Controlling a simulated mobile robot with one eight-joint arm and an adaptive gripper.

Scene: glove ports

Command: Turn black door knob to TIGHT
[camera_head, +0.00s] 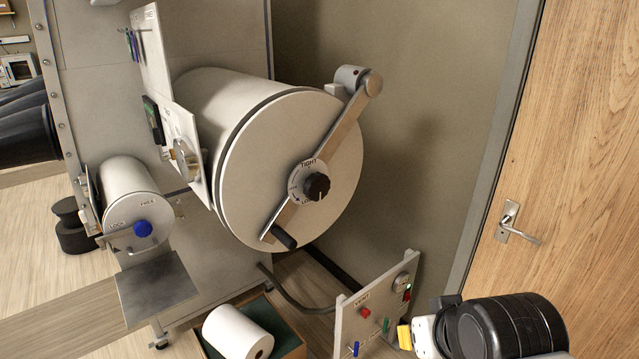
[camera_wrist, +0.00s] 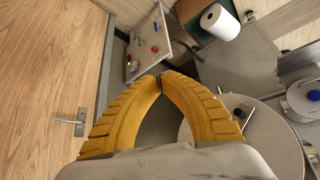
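The black door knob (camera_head: 317,187) sits on a round dial at the middle of the large white round door (camera_head: 255,150). The dial reads TIGHT at its top, with a partly hidden word at its bottom. A small light mark shows low on the knob; its exact heading is hard to tell. A grey bar crosses the door behind the dial. My gripper (camera_wrist: 161,77) has yellow fingers whose tips meet, with nothing between them. In the head view, its yellow tip (camera_head: 405,337) is low and right of the knob, well apart from it, beside the VENT panel.
The VENT panel (camera_head: 352,318) with buttons stands below the door. A smaller white port (camera_head: 135,200) with a blue knob (camera_head: 143,229) is at left, above a grey shelf (camera_head: 155,283). A white roll (camera_head: 238,333) lies in a tray. A wooden door (camera_head: 570,150) is at right.

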